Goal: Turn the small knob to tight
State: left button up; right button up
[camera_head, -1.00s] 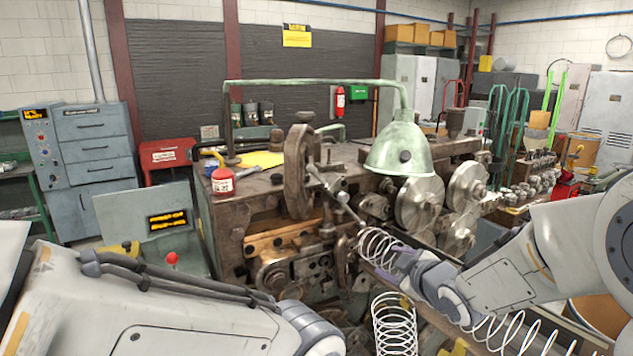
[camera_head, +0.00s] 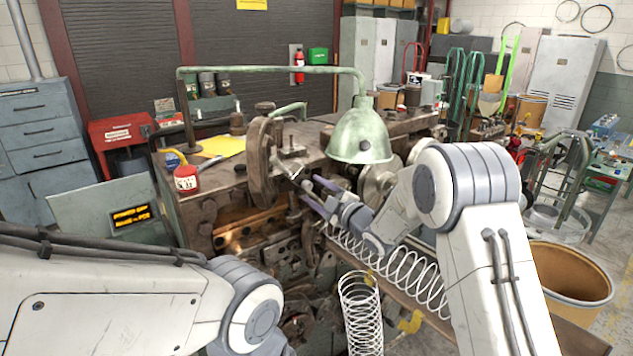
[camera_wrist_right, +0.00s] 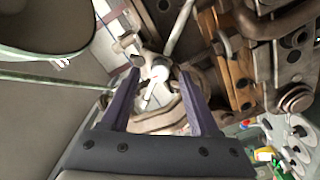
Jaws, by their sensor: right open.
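My right gripper (camera_head: 309,188) is open, with its two purple fingers pointing at the upper front of the old coiling machine (camera_head: 215,215). In the right wrist view the gripper (camera_wrist_right: 160,74) has a small pale knob (camera_wrist_right: 160,73) showing between its fingertips, with a gap on both sides. I cannot tell whether the fingers reach around the knob or stop short of it. In the head view the knob is too small to make out beside the large rusty handwheel (camera_head: 262,165). My left arm comes in at the lower left, but its gripper is out of view.
A green lamp shade (camera_head: 361,136) hangs close above the right gripper. White coil springs (camera_head: 360,312) lie below and beside the right arm. A red can (camera_head: 186,178) stands on the machine top at left. A brown drum (camera_head: 560,278) stands at right.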

jog(key=shift+x, duration=0.8)
